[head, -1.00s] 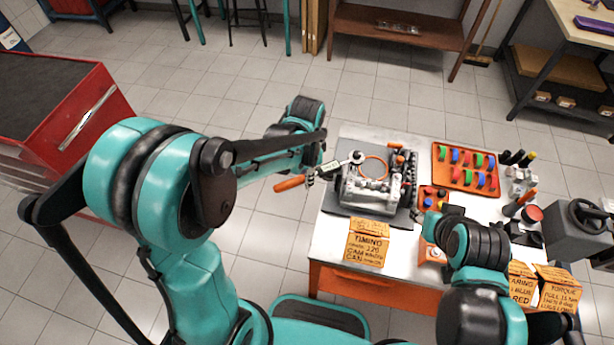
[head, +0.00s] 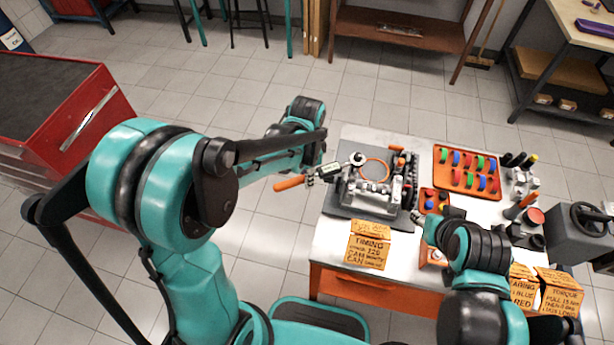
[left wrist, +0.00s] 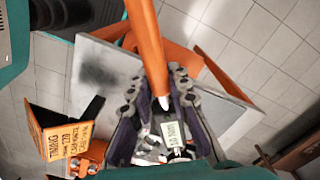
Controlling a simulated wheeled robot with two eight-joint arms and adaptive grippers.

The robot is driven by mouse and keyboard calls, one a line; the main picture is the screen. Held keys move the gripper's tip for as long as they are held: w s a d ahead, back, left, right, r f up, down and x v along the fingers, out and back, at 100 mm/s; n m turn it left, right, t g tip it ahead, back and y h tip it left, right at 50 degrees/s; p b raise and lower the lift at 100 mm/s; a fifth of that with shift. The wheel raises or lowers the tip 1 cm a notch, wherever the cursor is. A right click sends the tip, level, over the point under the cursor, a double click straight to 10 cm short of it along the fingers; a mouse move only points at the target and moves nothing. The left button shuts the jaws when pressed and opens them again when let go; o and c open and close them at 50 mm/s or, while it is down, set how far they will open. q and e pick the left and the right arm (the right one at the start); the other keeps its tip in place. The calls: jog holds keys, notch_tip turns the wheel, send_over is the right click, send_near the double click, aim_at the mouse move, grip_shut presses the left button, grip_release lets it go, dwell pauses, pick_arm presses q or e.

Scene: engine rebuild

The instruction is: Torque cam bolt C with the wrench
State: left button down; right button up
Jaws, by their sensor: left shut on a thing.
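The torque wrench, with an orange handle (head: 290,183), a small display (head: 329,170) and a ring-like head (head: 357,158), lies across the engine's left end. My left gripper (head: 311,179) is shut on the wrench between handle and display. The left wrist view shows the orange handle (left wrist: 148,45) between the fingers (left wrist: 163,98). The wrench head is over or at the grey engine (head: 368,193); contact with a bolt cannot be told. Cam bolt C cannot be picked out. My right gripper (head: 424,220) is near the engine's right side; its fingers are too small to read.
The engine stands on a dark mat (head: 340,206) on the workbench. An orange tray of coloured parts (head: 466,172) and a small orange tray (head: 434,195) lie to its right. Orange note cards (head: 368,246) stand in front. A red tool cabinet (head: 95,105) is at left.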

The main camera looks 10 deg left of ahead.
pick_arm(q)
jog(key=shift+w+a+m+b, duration=0.2)
jog(key=shift+w+a+m, duration=0.2)
jog(key=shift+w+m, duration=0.15)
jog(key=shift+w+a+m+b, duration=0.15)
jog(key=shift+w+a+m, duration=0.25)
jog(key=shift+w, duration=0.2)
dwell(2.7)
jog(key=shift+s+d+n, duration=0.6)
jog(key=shift+s+n, duration=0.05)
jog(key=shift+s, duration=0.25)
dwell(1.8)
jog(key=shift+r, duration=0.3)
dwell(1.2)
